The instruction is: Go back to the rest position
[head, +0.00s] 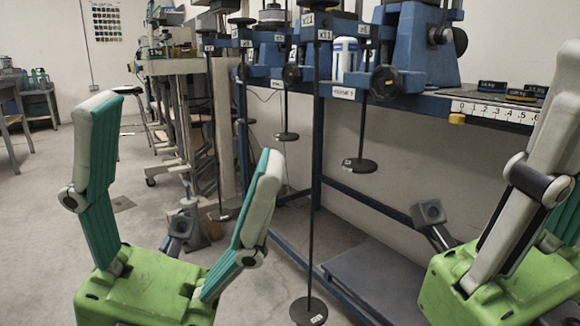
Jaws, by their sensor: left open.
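My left gripper (182,135) has a green body low at the left and two grey-and-teal fingers spread wide apart, with nothing between them. My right gripper (540,150) is at the right edge. One long grey finger shows and the rest is cut off, so its opening cannot be told. The lever frames (413,45) are blue apparatus on a blue bench, beyond both grippers. Dark rods with round discs hang from them. The longest rod (314,170) hangs between the two grippers in the picture, its disc near the bottom edge.
A ruled shelf edge (495,110) carries small dark blocks at the right. A white-and-blue can (345,58) stands among the frames. Another bench (178,66) and a stool (130,92) stand behind at the left. Open floor (40,210) lies at the left.

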